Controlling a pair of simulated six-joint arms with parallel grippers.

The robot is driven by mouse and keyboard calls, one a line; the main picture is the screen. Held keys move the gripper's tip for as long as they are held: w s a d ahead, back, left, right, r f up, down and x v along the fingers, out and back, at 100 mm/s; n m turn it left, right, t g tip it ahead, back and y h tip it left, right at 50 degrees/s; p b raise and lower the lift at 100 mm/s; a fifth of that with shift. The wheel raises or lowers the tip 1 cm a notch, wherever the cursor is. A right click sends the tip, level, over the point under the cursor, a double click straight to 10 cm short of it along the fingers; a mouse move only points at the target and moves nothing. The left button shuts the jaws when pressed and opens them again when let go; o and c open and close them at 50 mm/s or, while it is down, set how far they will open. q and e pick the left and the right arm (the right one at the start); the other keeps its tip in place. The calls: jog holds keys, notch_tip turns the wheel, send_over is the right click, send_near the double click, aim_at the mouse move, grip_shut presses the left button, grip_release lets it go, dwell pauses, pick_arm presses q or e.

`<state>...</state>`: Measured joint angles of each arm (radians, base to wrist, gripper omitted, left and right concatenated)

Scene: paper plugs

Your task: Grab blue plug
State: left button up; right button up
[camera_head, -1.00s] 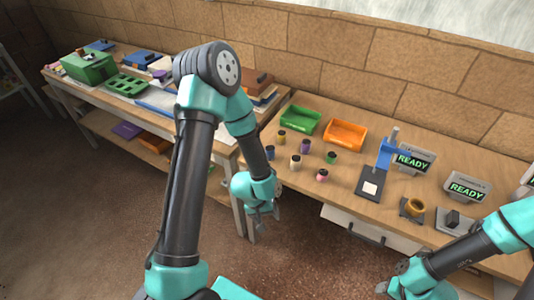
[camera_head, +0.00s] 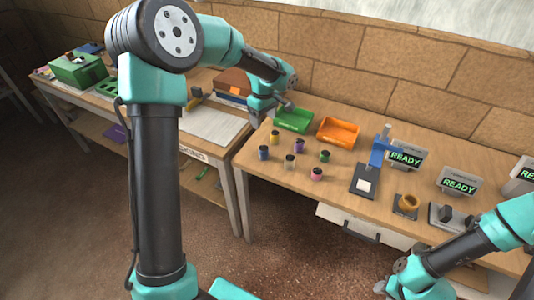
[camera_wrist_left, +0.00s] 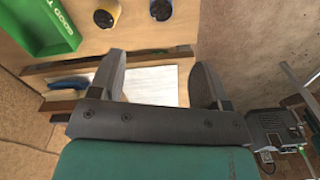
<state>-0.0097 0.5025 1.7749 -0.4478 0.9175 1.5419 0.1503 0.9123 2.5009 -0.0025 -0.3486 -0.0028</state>
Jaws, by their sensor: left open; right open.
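The blue plug (camera_head: 264,152) stands upright with a dark top near the left edge of the right-hand table. It also shows at the top edge of the left wrist view (camera_wrist_left: 161,10), partly cut off. My left gripper (camera_head: 272,112) is open and empty, raised above the table's left part, close to the green tray. In the left wrist view, its two fingers (camera_wrist_left: 160,62) are spread apart, with the blue plug beyond them. My right gripper (camera_head: 388,285) is low at the bottom right, in front of the table, apart from the plugs.
Yellow (camera_head: 274,137), white (camera_head: 289,161), purple (camera_head: 298,146), pink (camera_head: 316,174) and green (camera_head: 325,156) plugs stand close by. Behind them are a green tray (camera_head: 294,120) and an orange tray (camera_head: 338,132). A blue press device (camera_head: 379,148) stands to their right.

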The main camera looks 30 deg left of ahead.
aim_at(264, 148)
pick_arm(q)
notch_tip(264, 148, down, 12)
jog(key=shift+f, duration=0.2)
dwell(0.6)
jog(key=shift+f, duration=0.1)
notch_tip(264, 148, down, 5)
jog(key=shift+s, duration=0.1)
dwell(0.4)
dwell(0.3)
jog(key=c, duration=1)
